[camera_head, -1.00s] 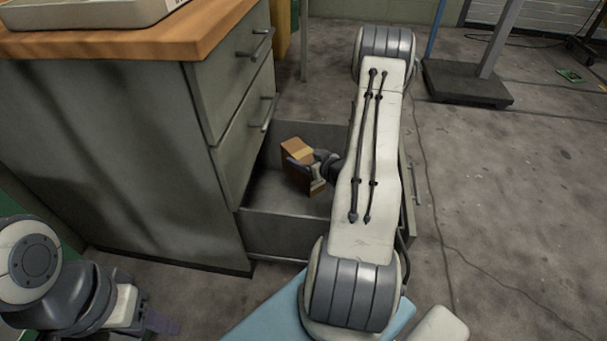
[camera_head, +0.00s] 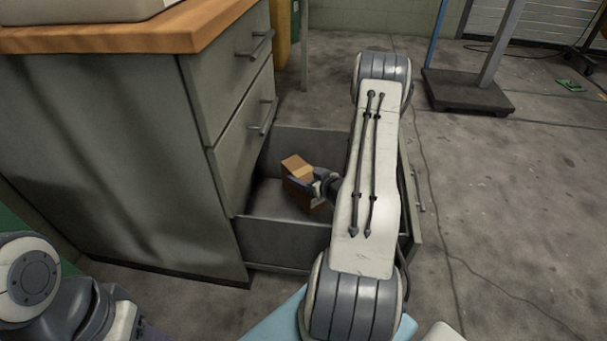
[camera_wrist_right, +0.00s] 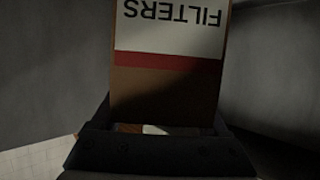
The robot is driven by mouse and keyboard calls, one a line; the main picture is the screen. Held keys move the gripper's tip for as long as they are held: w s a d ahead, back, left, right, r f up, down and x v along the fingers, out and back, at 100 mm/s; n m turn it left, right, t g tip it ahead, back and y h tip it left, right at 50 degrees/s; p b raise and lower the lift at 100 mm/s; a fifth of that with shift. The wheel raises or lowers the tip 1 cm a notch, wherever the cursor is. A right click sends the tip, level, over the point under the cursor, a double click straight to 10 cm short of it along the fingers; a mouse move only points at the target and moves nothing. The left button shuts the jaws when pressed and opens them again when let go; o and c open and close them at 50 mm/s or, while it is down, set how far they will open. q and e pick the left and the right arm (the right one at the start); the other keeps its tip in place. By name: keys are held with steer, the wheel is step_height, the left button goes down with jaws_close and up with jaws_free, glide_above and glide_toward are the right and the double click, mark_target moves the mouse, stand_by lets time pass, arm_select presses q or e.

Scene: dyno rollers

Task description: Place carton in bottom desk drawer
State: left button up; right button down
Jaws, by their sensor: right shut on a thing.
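The brown carton (camera_head: 298,172) is inside the open bottom drawer (camera_head: 280,236) of the grey desk. In the right wrist view the carton (camera_wrist_right: 165,92) shows a white label reading FILTERS and a red band. My right gripper (camera_head: 312,186) reaches in from the right and is shut on the carton, which is slightly tilted. Whether the carton touches the drawer floor cannot be told. My right arm hides the right part of the drawer. My left arm shows at the lower left, but its gripper is out of view.
Two shut drawers with bar handles (camera_head: 262,117) sit above the open one. A wooden desktop (camera_head: 130,36) overhangs them. A stand with a dark base (camera_head: 467,92) is at the upper right. The floor to the right is mostly clear, with a thin cable along it.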

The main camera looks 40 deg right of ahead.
jaws_free()
steer(key=shift+r, duration=0.1)
steer(key=shift+r, duration=0.25)
steer(key=shift+r+p, duration=0.55)
steer(key=shift+r, duration=0.1)
steer(key=d+p+v, duration=0.1)
steer(key=p+v, duration=0.4)
steer(key=v, duration=0.6)
steer(key=shift+s+a+f, duration=0.2)
steer(key=shift+s+a, duration=0.3)
